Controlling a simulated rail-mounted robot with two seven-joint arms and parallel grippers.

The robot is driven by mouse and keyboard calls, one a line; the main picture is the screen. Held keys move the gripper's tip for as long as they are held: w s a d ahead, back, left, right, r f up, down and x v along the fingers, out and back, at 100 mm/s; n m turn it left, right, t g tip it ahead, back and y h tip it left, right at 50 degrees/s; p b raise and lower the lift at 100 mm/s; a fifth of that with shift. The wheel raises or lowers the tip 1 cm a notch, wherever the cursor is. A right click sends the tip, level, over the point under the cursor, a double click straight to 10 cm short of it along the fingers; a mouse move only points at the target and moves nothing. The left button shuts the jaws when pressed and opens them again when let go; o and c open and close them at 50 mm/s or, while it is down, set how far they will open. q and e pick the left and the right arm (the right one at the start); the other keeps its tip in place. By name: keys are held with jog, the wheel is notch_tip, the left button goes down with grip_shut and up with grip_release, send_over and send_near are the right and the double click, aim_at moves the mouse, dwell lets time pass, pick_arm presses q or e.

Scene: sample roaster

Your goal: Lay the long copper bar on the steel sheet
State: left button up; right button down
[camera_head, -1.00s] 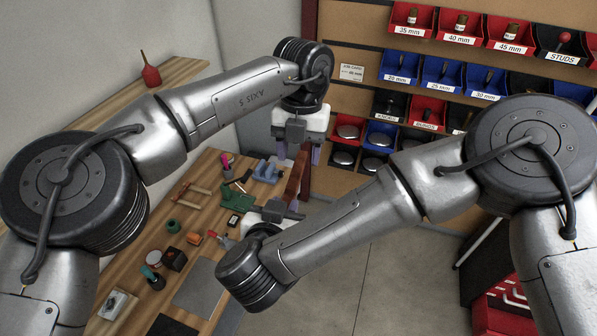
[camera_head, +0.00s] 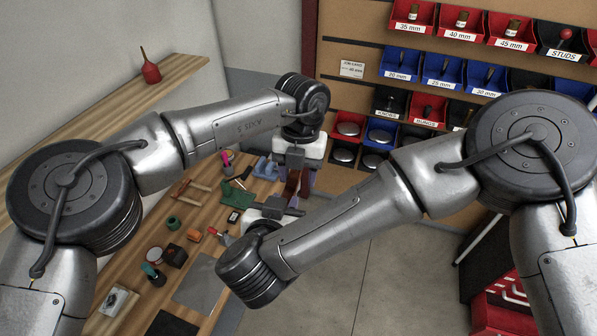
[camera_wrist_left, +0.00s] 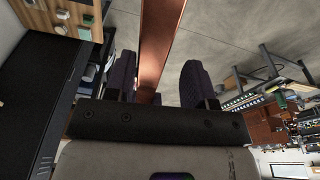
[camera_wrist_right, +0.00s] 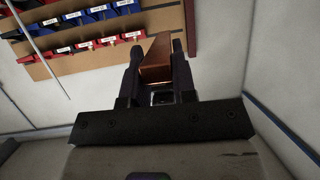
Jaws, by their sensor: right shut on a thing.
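The long copper bar (camera_wrist_right: 158,62) is gripped between the fingers of my right gripper (camera_wrist_right: 158,72) in the right wrist view. In the head view the bar (camera_head: 292,187) stands steeply between my two grippers, partly hidden. My left gripper (camera_wrist_left: 160,80) is open. In the left wrist view the bar (camera_wrist_left: 157,45) runs between its fingers, close to the left finger, with a clear gap to the right one. In the head view my left gripper (camera_head: 293,178) is above the right one (camera_head: 285,208). The grey steel sheet (camera_head: 203,285) lies flat on the wooden bench.
The bench (camera_head: 150,225) holds clutter: a red-handled tool (camera_head: 219,237), a green block (camera_head: 236,197), a hammer (camera_head: 182,188) and several small items. A bin rack (camera_head: 420,75) stands behind. A red drawer cabinet (camera_head: 505,295) is at right. Open floor lies in the middle.

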pick_arm(q)
jog(key=shift+d, duration=0.1)
jog(key=c, duration=0.6)
pick_arm(e)
jog(key=shift+r, duration=0.1)
pick_arm(q)
jog(key=shift+s+d, duration=0.1)
jog(key=shift+s, duration=0.05)
grip_shut()
pick_arm(e)
jog(key=shift+a, duration=0.1)
pick_arm(q)
jog(key=shift+d, duration=0.1)
pick_arm(e)
jog(key=shift+a, duration=0.1)
jog(key=c, duration=1.4)
grip_release()
jog(key=o, duration=0.6)
jog(key=shift+c, duration=0.2)
pick_arm(q)
jog(key=shift+a, duration=0.25)
pick_arm(e)
jog(key=shift+s, duration=0.1)
